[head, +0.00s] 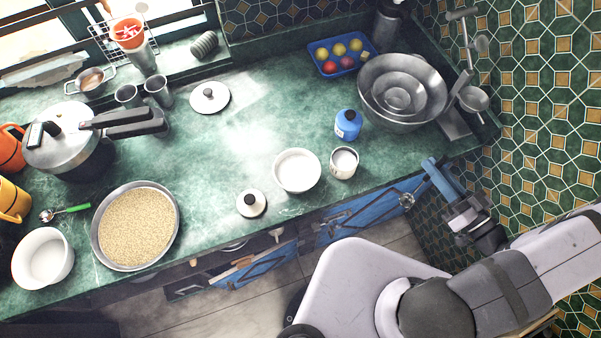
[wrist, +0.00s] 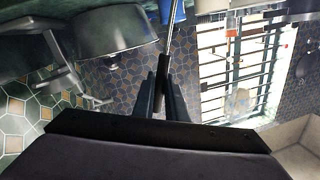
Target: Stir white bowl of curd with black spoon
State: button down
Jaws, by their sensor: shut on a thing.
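A white bowl (head: 297,170) with smooth white contents stands upright near the counter's front edge in the head view. My gripper (head: 431,166) is to its right, apart from it, near the counter's front right edge. In the wrist view my gripper (wrist: 161,82) is shut on the dark handle of a spoon. The thin metal shaft (wrist: 173,28) of this black spoon runs out past the fingertips. A round metal end, seemingly the spoon's bowl, shows below the fingers in the head view (head: 407,200).
A grain pan (head: 137,225) and another white bowl (head: 43,258) are left.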

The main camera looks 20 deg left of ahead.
jog(key=shift+a, duration=0.15)
jog(key=s+a+r+n+g+y+p, duration=0.1)
jog(key=s+a+r+n+g, duration=0.3)
jog(key=a, duration=0.7)
jog(key=s+a+r+n+g+y+p, duration=0.1)
jog(key=s+a+n+g, duration=0.3)
jog(key=a, duration=0.6)
jog(key=s+a+r+n+g+y+p, duration=0.1)
jog(key=s+a+r+n+g, duration=0.15)
jog(key=a+g, duration=0.6)
jog(key=w+a+r+m+t, duration=0.1)
jog(key=w+a+m+t, duration=0.2)
jog(key=w+t, duration=0.2)
jog(key=t, duration=0.3)
jog(key=shift+w+r+m, duration=0.2)
jog(key=shift+r+m, duration=0.15)
jog(key=shift+s+f, duration=0.1)
jog(key=shift+f, duration=0.05)
